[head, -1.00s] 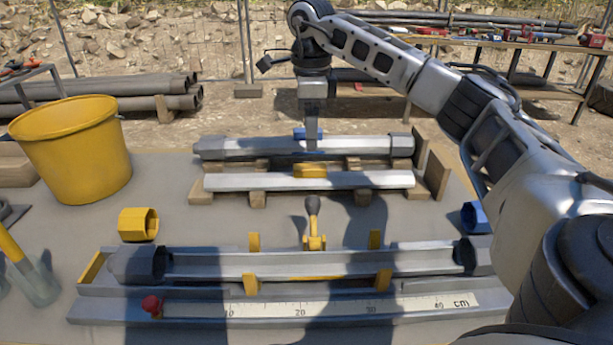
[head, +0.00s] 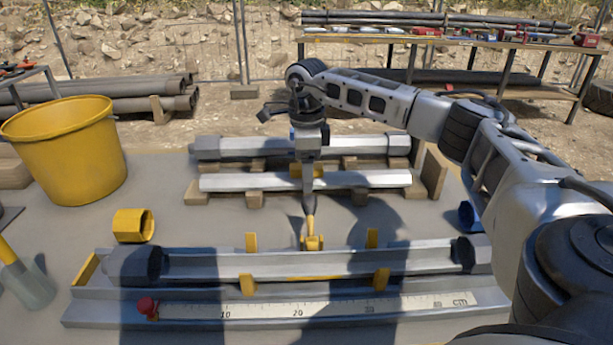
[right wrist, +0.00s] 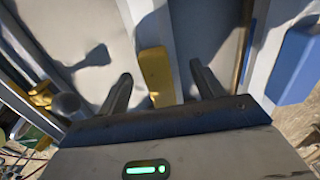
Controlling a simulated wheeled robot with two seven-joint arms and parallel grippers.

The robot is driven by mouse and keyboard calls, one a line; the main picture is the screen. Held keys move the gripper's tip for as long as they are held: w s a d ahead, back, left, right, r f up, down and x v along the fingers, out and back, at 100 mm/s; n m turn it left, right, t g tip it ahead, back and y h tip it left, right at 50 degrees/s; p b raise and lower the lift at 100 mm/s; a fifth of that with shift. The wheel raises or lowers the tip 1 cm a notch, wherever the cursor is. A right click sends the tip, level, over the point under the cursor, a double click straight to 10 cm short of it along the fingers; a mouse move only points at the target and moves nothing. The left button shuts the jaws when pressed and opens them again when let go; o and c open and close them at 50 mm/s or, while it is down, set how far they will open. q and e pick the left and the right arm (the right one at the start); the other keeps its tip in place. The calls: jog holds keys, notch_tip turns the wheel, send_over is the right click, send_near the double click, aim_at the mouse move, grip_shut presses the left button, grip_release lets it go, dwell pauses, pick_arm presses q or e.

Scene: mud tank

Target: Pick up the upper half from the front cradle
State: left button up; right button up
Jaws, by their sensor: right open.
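The upper half (head: 240,182) is a long pale metal half-shell lying across wooden blocks in the front cradle, with a yellow grip block (head: 320,171) at its middle. My right gripper (head: 308,182) is above it, pointing down, and partly hides the block in the head view. In the right wrist view the yellow block (right wrist: 156,72) shows between the open fingers of the right gripper (right wrist: 162,88), and nothing is held. I cannot tell whether the fingers are level with the block. My left gripper is not in view.
Behind lies a second half-shell (head: 235,145) with dark ends; its blue block (right wrist: 300,60) shows in the wrist view. In front stand a long trough (head: 210,264) with yellow brackets and a ruler (head: 330,307). A yellow bucket (head: 68,150) and yellow collar (head: 133,225) are left.

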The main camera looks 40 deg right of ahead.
jog(key=c, duration=1.4)
jog(key=shift+r, duration=0.2)
